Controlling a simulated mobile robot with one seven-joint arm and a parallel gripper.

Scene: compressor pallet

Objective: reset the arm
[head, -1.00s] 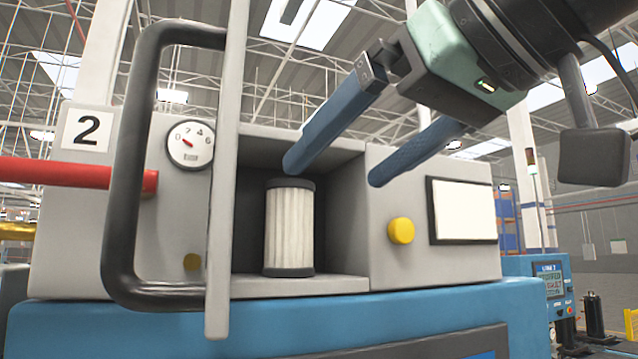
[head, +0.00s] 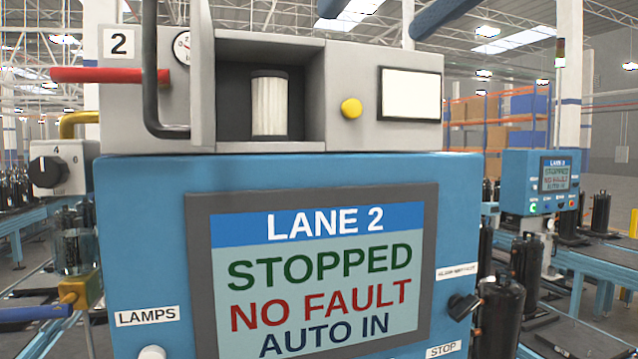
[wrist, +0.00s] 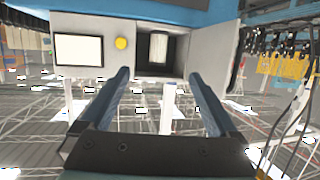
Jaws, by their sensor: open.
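My gripper (wrist: 158,95) is open and empty in the wrist view, its two blue fingers apart with nothing between them. In the head view only the blue finger ends show at the top edge, above and in front of the machine. The grey housing (head: 345,80) of lane 2 has an open recess holding a white pleated filter (head: 269,105) with dark end caps, standing upright. The filter also shows in the wrist view (wrist: 158,50), beyond the fingertips. The fingers are apart from the filter and the housing.
A blue cabinet (head: 140,240) carries a screen (head: 318,275) reading LANE 2, STOPPED, NO FAULT, AUTO IN. The housing's open door has a black handle (head: 150,80). A red bar (head: 100,75) sticks out left. Black compressors (head: 497,315) stand at right.

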